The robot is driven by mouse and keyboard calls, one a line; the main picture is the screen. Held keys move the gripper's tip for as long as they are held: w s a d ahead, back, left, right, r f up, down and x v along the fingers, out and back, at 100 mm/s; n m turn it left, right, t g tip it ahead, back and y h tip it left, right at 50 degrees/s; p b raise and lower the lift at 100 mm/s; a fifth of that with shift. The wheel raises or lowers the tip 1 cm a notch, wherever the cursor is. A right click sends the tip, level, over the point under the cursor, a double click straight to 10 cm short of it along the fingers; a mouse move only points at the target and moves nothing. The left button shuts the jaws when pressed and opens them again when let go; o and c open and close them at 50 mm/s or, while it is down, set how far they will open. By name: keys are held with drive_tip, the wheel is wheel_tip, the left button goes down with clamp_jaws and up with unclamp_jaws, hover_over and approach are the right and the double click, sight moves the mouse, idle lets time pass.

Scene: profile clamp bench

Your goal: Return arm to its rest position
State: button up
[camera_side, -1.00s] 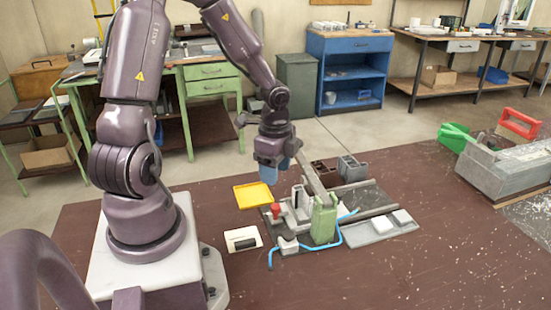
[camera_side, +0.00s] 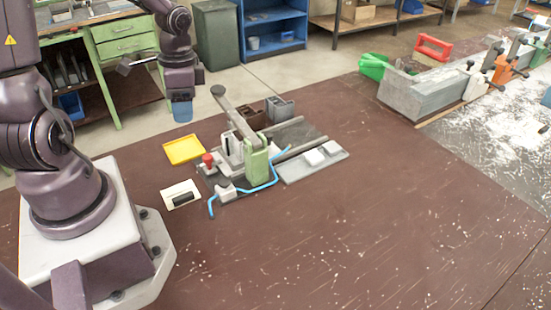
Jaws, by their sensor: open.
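My gripper (camera_side: 182,112) hangs pointing down above the bench, just behind the yellow tray (camera_side: 184,149) in the picture and clear of everything. Its blue fingertips are small here; nothing shows between them. The clamp fixture stands to its right, with a green clamp body (camera_side: 257,166) and a long grey lever (camera_side: 238,117) slanting up to the left. A red knob (camera_side: 208,159) sits at its left side, and a blue tube (camera_side: 262,187) runs around its front.
A white plate with a black handle (camera_side: 182,197) lies left of the fixture. Two pale blocks (camera_side: 322,153) sit on a grey plate to the right. Grey and brown profiles (camera_side: 279,109) stand behind. The brown tabletop (camera_side: 350,230) is bare in front.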

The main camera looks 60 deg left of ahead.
drive_tip(key=s+d+r+n+t, duration=0.3)
drive_tip(key=d+r+t, duration=0.3)
drive_tip(key=d+r, duration=0.7)
wheel_tip(320, 180, up, 3)
drive_tip(key=shift+s+d+r+t, duration=0.15)
drive_tip(key=shift+s+r+t, duration=0.05)
drive_tip(key=shift+s+t, duration=0.1)
